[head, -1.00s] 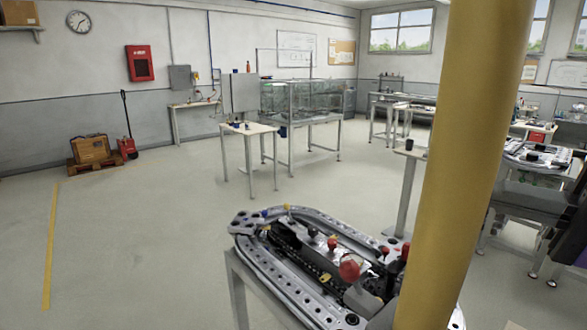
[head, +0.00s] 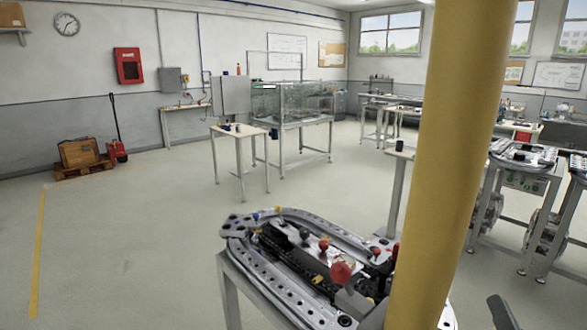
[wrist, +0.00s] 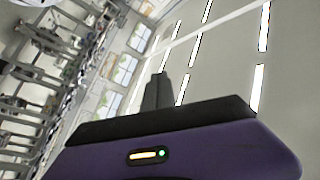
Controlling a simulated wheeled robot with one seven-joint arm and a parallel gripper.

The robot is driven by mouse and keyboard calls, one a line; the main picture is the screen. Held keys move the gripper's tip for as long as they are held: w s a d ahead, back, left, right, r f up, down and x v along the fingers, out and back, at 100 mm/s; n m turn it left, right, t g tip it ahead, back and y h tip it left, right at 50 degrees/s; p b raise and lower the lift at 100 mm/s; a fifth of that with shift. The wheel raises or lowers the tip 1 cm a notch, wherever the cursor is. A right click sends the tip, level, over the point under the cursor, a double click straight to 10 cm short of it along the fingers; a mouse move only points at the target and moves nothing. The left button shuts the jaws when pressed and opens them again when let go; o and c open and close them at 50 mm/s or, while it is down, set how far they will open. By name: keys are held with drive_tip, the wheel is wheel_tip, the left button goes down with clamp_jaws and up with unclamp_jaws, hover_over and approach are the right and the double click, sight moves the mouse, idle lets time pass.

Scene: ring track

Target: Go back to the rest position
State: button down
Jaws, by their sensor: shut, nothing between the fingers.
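My gripper (wrist: 158,92) shows in the wrist view, with its dark fingers together above the purple hand. Nothing is between the fingers. The wrist view points up at ceiling lights and windows, with the room tilted on its side. In the head view I cannot make out the gripper for sure; only a dark shape shows at the bottom right edge.
A ring track (head: 268,285) on a stand is close in front, with red knobs on it. A thick yellow post (head: 450,150) blocks part of the view. A small table (head: 238,131) stands farther back.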

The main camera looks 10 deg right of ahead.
drive_tip(key=s+a+f+n+g+y, duration=0.1)
drive_tip(key=s+a+f+n, duration=0.2)
drive_tip(key=s, duration=0.6)
drive_tip(key=s+a+f+n+g+y, duration=0.2)
drive_tip(key=s+a+f+n, duration=0.2)
drive_tip(key=s+a+f, duration=0.3)
drive_tip(key=s+a+f+n+g+y, duration=0.2)
drive_tip(key=s+a+f, duration=0.3)
drive_tip(key=s, duration=0.8)
drive_tip(key=shift+f+n, duration=0.5)
drive_tip(key=shift+n, duration=0.3)
drive_tip(key=c, duration=2.2)
unclamp_jaws()
drive_tip(key=shift+a, duration=0.1)
